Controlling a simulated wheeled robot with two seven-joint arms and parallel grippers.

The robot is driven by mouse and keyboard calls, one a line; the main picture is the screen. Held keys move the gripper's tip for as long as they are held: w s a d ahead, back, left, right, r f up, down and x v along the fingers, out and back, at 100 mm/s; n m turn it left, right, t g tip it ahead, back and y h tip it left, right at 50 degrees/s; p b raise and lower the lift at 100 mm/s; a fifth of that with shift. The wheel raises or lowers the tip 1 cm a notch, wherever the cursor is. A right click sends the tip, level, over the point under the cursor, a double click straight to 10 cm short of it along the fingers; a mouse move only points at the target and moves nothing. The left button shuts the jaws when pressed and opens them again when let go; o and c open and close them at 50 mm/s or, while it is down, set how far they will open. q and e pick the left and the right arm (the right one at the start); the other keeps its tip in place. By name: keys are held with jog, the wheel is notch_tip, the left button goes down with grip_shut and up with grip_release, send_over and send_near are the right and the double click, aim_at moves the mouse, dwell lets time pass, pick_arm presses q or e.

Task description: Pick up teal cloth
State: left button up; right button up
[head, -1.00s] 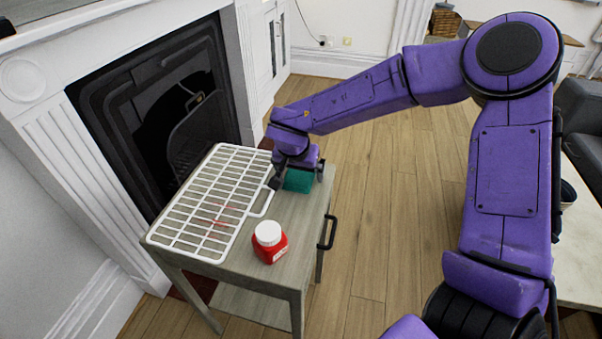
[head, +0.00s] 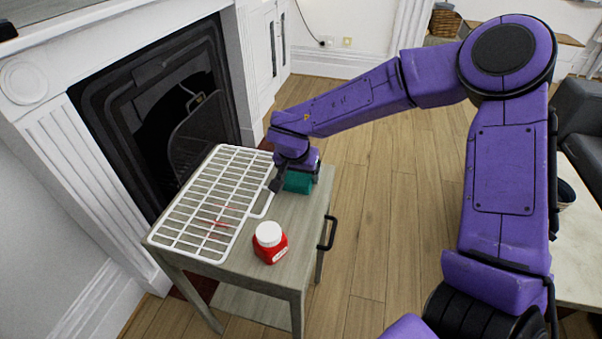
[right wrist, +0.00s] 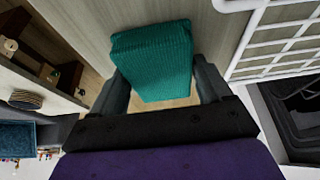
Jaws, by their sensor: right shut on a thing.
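The teal cloth (head: 298,182) is a thick folded block at the far right corner of the small grey side table (head: 290,222). My right gripper (head: 296,184) reaches down over it and is shut on it. In the right wrist view the cloth (right wrist: 153,58) sits between the two fingers of the gripper (right wrist: 160,85), one on each side. I cannot tell for certain whether the cloth is clear of the tabletop. My left gripper is not in view.
A white wire rack (head: 210,205) lies on the table just left of the cloth. A red bottle with a white cap (head: 270,242) stands near the front. The fireplace (head: 160,115) is close behind at left. Open wooden floor (head: 385,220) lies to the right.

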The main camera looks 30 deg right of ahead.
aim_at(300, 175)
jog(key=shift+b, duration=0.3)
jog(key=shift+w+r, duration=0.1)
jog(key=shift+r, duration=0.15)
jog(key=v, duration=0.2)
jog(key=d+p+v, duration=0.1)
jog(key=v, duration=0.1)
jog(key=shift+w+a+r, duration=0.1)
jog(key=shift+r, duration=0.35)
jog(key=s+a+r+p, duration=0.5)
jog(key=s+r, duration=0.3)
jog(key=s, duration=0.4)
jog(key=shift+r, duration=0.15)
